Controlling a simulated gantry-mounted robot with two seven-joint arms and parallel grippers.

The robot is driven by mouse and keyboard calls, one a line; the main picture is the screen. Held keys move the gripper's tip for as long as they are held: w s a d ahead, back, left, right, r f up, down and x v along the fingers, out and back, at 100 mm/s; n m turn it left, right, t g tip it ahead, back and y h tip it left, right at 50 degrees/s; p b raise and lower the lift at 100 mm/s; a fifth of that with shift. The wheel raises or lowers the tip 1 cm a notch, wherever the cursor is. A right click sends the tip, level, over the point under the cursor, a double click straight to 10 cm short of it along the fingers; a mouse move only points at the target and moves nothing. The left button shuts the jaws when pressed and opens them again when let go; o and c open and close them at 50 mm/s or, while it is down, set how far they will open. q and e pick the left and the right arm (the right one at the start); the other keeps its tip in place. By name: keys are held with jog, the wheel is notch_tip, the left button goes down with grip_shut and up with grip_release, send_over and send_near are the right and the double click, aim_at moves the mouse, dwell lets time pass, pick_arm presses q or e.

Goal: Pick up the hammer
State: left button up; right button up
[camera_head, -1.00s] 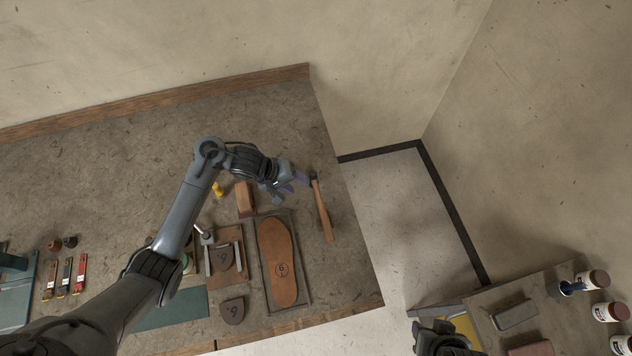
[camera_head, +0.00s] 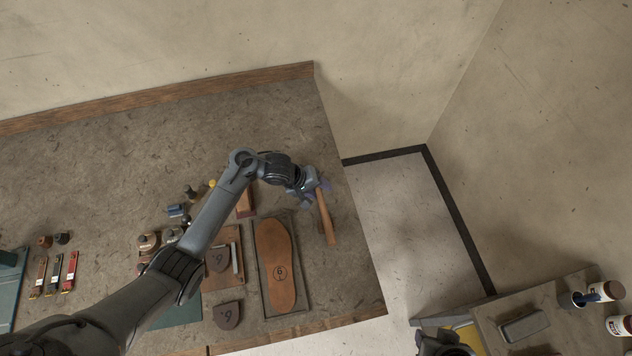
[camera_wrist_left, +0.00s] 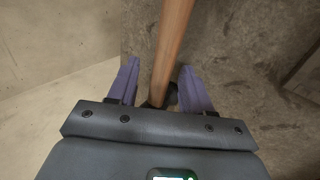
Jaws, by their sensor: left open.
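The hammer lies on the workbench near its right edge, with its wooden handle (camera_head: 326,220) pointing toward the front. My left gripper (camera_head: 318,194) is open at the head end of the hammer, and it hides most of the head. In the left wrist view the handle (camera_wrist_left: 171,50) runs between the two purple fingers (camera_wrist_left: 157,84), with a gap on each side. A dark part of the hammer head (camera_wrist_left: 171,97) shows close to the gripper body. My right gripper is not clearly in view; only a dark part of my right arm shows at the bottom.
A sole in a tray (camera_head: 308,300) lies left of the handle. A wooden block (camera_head: 245,205) and leather pieces (camera_head: 228,315) are further left. The bench's right edge (camera_head: 366,244) is close to the hammer. A side table with jars (camera_head: 605,291) stands at lower right.

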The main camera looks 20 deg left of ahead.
pick_arm(q)
jog(key=shift+f, duration=0.1)
grip_shut()
dwell(0.6)
